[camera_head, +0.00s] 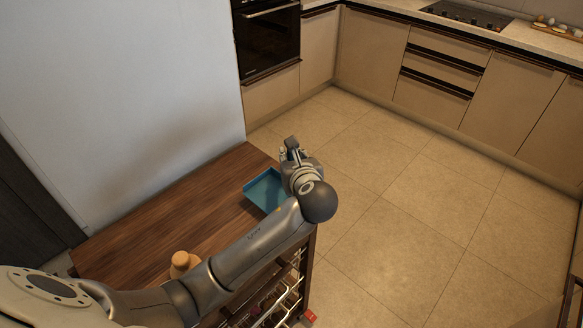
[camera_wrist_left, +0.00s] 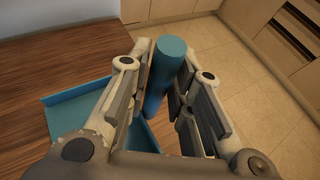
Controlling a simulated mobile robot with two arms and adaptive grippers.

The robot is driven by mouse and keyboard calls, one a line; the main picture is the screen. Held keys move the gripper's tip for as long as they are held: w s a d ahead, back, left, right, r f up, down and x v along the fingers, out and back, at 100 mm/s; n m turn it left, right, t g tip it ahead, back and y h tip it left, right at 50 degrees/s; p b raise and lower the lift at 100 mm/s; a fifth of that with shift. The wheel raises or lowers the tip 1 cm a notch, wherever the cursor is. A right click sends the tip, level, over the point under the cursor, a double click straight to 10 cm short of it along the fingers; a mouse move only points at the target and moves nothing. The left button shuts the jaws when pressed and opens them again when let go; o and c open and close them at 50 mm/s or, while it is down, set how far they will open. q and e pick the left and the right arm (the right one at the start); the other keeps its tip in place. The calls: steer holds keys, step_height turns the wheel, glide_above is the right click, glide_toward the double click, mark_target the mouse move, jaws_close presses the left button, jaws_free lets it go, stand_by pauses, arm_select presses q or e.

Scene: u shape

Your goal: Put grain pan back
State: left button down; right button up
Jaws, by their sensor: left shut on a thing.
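The grain pan is a blue, shallow, open pan (camera_head: 264,188) at the far right end of the wooden table (camera_head: 190,200). In the left wrist view its flat tray (camera_wrist_left: 75,112) shows at the left, and its thick round blue handle (camera_wrist_left: 165,72) stands between my fingers. My left gripper (camera_head: 290,148) is shut on the handle at the table's right edge. The wrist hides part of the pan in the head view, so I cannot tell whether the pan touches the tabletop. My right gripper is out of view.
A light wooden object (camera_head: 182,262) stands on the table near my left forearm. A wire rack (camera_head: 272,305) is under the table's right side. A white wall (camera_head: 130,90) rises behind the table.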

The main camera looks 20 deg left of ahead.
arm_select(q)
steer(key=shift+w+f, duration=0.1)
steer(key=shift+f, duration=1.5)
steer(key=shift+f, duration=0.15)
steer(key=c, duration=1.3)
jaws_free()
steer(key=v, duration=1.2)
